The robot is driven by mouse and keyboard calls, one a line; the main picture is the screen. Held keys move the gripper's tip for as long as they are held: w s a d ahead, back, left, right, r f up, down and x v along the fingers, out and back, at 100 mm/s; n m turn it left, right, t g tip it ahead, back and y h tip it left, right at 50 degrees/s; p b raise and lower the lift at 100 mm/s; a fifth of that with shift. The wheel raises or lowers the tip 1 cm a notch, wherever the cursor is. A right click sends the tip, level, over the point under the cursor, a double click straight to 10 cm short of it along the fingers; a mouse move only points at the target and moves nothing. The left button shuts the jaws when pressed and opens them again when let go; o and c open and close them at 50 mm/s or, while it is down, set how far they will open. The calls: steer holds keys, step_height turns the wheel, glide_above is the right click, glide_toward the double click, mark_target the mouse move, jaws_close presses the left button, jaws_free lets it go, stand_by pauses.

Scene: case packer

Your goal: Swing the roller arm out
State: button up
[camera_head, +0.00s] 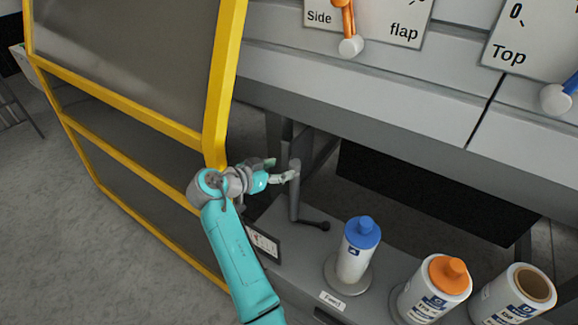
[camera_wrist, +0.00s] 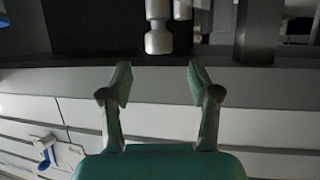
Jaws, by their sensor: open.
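The likely roller arm is a grey upright post (camera_head: 294,190) under the machine's front, with a short dark lever (camera_head: 315,224) at its foot. In the wrist view a pale cylindrical end (camera_wrist: 158,38) shows at the top centre; it seems to be the same post. My gripper (camera_head: 281,170) is beside the upper part of the post in the head view. In the wrist view my gripper (camera_wrist: 160,82) has its fingers apart with nothing between them. The pale end lies beyond the fingertips, in line with the gap. Whether a finger touches the post I cannot tell.
A yellow-framed guard door (camera_head: 215,85) stands close on the left. The machine's grey front (camera_head: 390,100) overhangs above. A blue-capped bottle (camera_head: 358,250), an orange-capped bottle (camera_head: 435,290) and a brown-topped container (camera_head: 515,295) stand on the ledge at the right.

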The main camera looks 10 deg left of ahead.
steer(key=shift+v, duration=2.25)
